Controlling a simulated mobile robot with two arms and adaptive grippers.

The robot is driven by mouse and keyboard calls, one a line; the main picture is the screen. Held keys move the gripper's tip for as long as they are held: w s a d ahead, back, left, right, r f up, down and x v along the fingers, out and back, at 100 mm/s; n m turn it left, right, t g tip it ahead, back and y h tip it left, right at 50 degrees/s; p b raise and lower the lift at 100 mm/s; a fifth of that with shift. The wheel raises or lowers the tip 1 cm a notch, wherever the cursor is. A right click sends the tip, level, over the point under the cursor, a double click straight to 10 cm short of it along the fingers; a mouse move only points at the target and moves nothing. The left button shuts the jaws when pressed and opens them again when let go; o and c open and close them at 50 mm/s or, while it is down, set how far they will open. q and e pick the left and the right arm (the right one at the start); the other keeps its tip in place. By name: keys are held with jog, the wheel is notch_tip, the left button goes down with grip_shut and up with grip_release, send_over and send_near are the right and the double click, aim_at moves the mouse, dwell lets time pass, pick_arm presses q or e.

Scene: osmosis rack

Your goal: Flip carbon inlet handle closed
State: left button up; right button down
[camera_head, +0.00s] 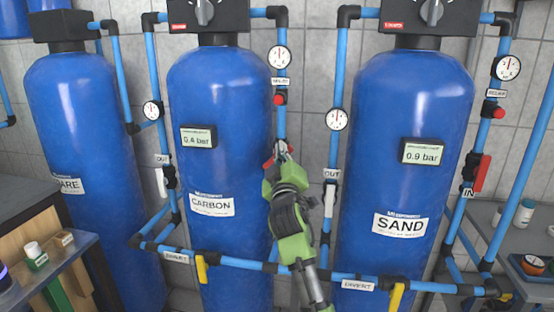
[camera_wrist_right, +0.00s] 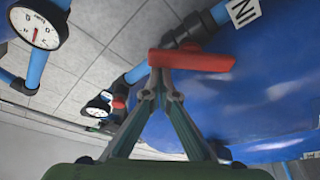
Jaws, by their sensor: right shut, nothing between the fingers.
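The blue carbon tank (camera_head: 220,250) stands left of centre in the head view. On the pipe at its right side is the red inlet handle (camera_head: 267,163), mostly hidden by my right gripper (camera_head: 281,157). In the right wrist view the same red handle (camera_wrist_right: 205,62) lies at an angle to the blue pipe (camera_wrist_right: 138,72), beside an IN label (camera_wrist_right: 243,11). My right gripper (camera_wrist_right: 160,82) is shut and empty, with its fingertips at the handle's left part. They look close to or touching it; I cannot tell which. My left gripper is not in view.
The sand tank (camera_head: 405,270) stands to the right, with its own red handle (camera_head: 482,173). A white OUT handle (camera_head: 328,198) hangs near my right gripper. Gauges and a red knob (camera_head: 280,99) sit above it. A lower pipe (camera_head: 242,263) crosses in front.

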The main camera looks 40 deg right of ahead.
aim_at(290, 153)
jog(key=shift+s+d+f+m+h+b, duration=0.4)
jog(key=shift+s+d+f+m+b, duration=0.3)
jog(key=shift+s+f+m+b, duration=0.25)
jog(key=shift+w+f, duration=0.1)
jog(key=shift+f, duration=0.25)
jog(key=shift+r, duration=0.1)
